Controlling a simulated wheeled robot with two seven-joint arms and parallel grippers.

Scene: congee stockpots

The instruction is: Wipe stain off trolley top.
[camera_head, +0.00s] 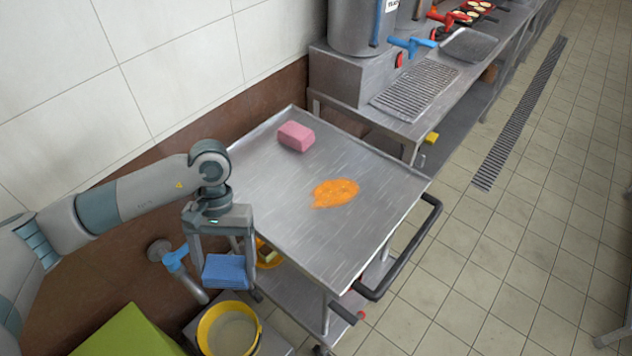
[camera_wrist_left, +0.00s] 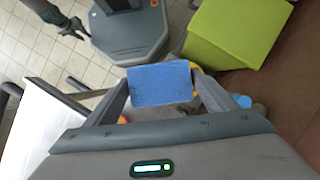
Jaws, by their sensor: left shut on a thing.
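My left gripper (camera_head: 226,268) is shut on a blue sponge (camera_head: 226,272), left of the trolley and above the yellow bucket. The sponge also shows between the fingers in the left wrist view (camera_wrist_left: 160,84). A pink sponge (camera_head: 296,136) lies on the trolley top near its far left corner. My right gripper (camera_wrist_left: 68,28) shows small at the upper left of the left wrist view, and its jaws are too small to read.
A yellow bucket (camera_head: 229,330) with pale liquid stands at the lower left. A green box (camera_head: 128,335) stands left of it. The trolley's black handle (camera_head: 412,248) is on its right. A steel counter with stockpots (camera_head: 355,25) stands behind.

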